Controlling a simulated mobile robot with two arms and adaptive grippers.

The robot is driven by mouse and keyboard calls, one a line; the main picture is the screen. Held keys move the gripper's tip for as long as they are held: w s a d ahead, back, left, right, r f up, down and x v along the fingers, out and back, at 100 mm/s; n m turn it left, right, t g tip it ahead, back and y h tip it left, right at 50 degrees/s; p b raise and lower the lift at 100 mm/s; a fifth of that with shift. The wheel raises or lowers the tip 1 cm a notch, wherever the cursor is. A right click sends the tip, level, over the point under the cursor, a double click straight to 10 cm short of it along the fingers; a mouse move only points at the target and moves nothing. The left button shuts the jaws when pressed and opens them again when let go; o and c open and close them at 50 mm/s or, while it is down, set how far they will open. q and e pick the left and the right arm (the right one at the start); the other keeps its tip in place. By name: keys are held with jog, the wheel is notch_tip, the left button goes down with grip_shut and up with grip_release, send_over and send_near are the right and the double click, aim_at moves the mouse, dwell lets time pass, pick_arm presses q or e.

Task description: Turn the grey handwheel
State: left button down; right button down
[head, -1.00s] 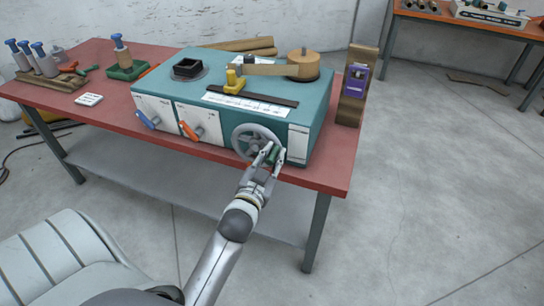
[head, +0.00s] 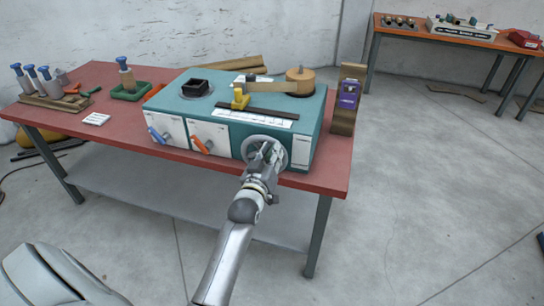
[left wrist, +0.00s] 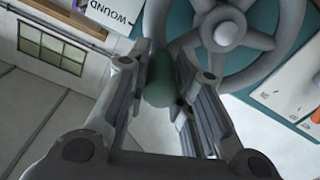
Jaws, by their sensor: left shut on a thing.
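The grey handwheel (head: 247,146) is on the front of the teal spiral winder (head: 225,105), near its right end. In the left wrist view its spoked hub (left wrist: 228,33) is at the upper right. A dark green handle (left wrist: 160,80) stands out from its rim. My left gripper (head: 265,160) is in front of the wheel's lower part and hides some of it. In the left wrist view its fingers (left wrist: 165,55) are on both sides of the green handle, shut on it. My right gripper is not in view.
A blue lever (head: 158,135) and an orange lever (head: 202,145) are on the winder's front, left of the wheel. A wooden post with a purple device (head: 347,95) stands by the winder's right end. The red table (head: 330,172) has its front edge just below the wheel.

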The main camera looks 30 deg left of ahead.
aim_at(263, 140)
pick_arm(q)
jog(key=shift+s+a+r+n+p, duration=0.1)
jog(key=shift+a+r+n+p, duration=0.4)
jog(key=shift+n, duration=0.4)
jog(key=shift+a+n, duration=0.3)
jog(key=shift+n, duration=0.2)
jog(key=shift+s+a+r+n+p, duration=0.1)
jog(key=shift+s+a+n+p, duration=0.1)
jog(key=shift+a+n+p, duration=0.4)
jog(key=shift+s+a+n, duration=0.1)
jog(key=shift+a+n, duration=0.1)
jog(key=shift+n, duration=0.7)
jog(key=shift+a+n, duration=0.2)
jog(key=shift+n, duration=0.1)
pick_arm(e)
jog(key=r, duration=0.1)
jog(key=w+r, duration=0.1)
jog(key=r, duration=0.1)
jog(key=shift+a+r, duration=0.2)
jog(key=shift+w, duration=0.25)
pick_arm(q)
jog(key=c, duration=1.3)
grip_release()
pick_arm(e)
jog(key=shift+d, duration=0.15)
